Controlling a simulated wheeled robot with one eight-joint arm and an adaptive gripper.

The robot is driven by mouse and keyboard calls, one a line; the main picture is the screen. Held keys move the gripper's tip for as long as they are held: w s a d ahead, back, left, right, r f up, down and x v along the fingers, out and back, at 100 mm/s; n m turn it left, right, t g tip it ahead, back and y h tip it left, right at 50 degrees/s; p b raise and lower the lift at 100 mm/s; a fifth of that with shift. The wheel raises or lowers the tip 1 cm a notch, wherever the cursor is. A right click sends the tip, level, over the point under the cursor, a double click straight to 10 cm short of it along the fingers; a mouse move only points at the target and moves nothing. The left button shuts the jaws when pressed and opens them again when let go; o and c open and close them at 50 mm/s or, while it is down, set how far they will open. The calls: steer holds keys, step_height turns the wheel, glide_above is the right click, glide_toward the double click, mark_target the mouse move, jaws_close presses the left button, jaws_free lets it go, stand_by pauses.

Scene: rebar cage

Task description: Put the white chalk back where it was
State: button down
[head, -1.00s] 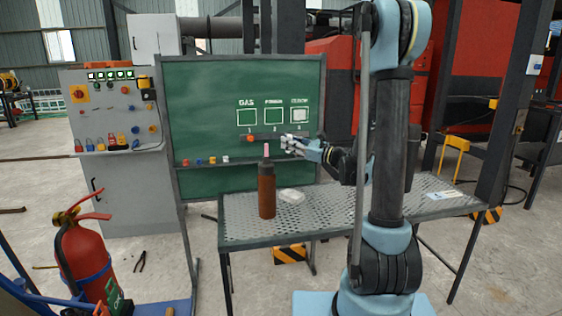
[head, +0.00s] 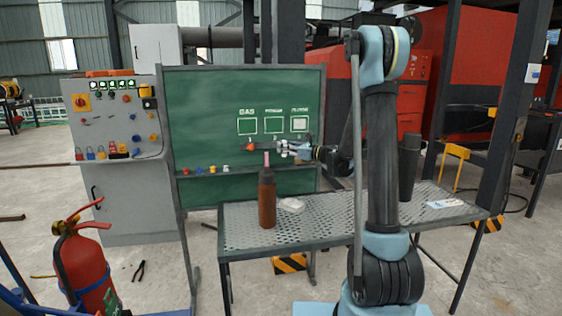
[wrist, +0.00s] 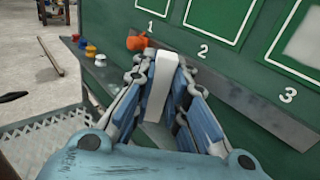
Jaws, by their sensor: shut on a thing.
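My gripper (wrist: 163,85) is shut on a white block, the white chalk (wrist: 162,80), which stands up between the fingers in the wrist view. In the head view my gripper (head: 285,149) is in front of the green board (head: 215,110), below its numbered boxes; the chalk is too small to make out there. The board's lower ledge (head: 205,173) holds small coloured pieces at its left. A grey strip (wrist: 235,95) with numbers 1, 2 and 3 above it runs behind my fingers. An orange-red object (wrist: 137,41) sits by number 1. Whether the chalk touches anything is unclear.
A perforated metal table (head: 335,218) stands before the board, with a brown bottle (head: 267,200) and a pale lump (head: 291,205) on it. A fire extinguisher (head: 85,265) is at lower left.

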steer(key=w, duration=0.2)
steer(key=w+a, duration=0.1)
steer(key=w, duration=0.2)
steer(key=shift+w+a, duration=0.3)
steer(key=shift+w, duration=0.05)
steer(key=shift+w+f, duration=0.1)
steer(key=shift+f, duration=0.85)
steer(key=shift+w+f, duration=0.2)
steer(key=shift+f, duration=2.35)
steer(key=c, duration=1.9)
jaws_free()
